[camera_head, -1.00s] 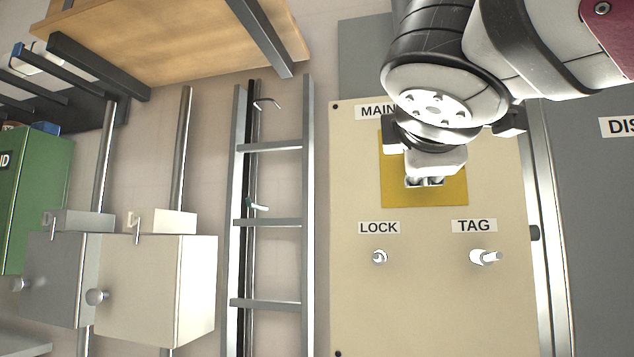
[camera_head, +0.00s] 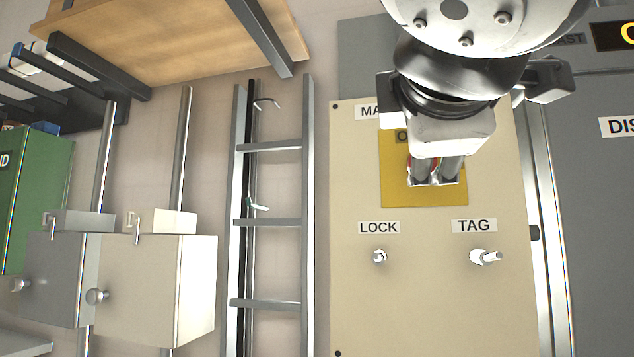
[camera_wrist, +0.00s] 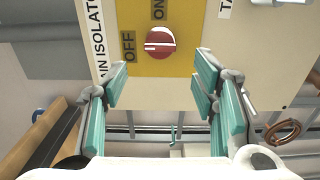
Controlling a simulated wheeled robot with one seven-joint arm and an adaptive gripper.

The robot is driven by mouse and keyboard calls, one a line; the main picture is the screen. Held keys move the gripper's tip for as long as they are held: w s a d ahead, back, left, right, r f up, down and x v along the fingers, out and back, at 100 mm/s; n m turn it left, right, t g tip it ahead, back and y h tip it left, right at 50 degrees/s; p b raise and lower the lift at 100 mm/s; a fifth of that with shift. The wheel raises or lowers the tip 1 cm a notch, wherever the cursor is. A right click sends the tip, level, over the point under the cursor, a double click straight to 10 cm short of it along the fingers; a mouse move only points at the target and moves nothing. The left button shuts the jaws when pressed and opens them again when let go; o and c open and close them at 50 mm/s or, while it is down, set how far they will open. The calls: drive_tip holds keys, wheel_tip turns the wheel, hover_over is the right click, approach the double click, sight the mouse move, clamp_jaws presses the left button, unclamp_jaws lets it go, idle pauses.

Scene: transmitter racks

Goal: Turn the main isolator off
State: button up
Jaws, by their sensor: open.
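The main isolator is a round red knob (camera_wrist: 160,42) on a yellow plate (camera_wrist: 185,60), with an OFF label (camera_wrist: 128,46) and an ON label (camera_wrist: 158,9) beside it. In the wrist view the knob's pale bar lies roughly level, in line with OFF. My gripper (camera_wrist: 160,72) is open, its teal-padded fingers spread to either side below the knob, with nothing between the tips. In the head view my gripper (camera_head: 435,180) is in front of the yellow plate (camera_head: 398,190) and hides most of the knob; a bit of red shows. Contact cannot be told.
Below the plate, a LOCK peg (camera_head: 380,257) and a TAG peg (camera_head: 486,257) stick out of the cream panel (camera_head: 430,310). A ladder-like rack (camera_head: 270,222) and a cream box (camera_head: 160,290) are to the left. A grey cabinet (camera_head: 600,220) is at right.

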drive_tip(key=shift+v, duration=2.3)
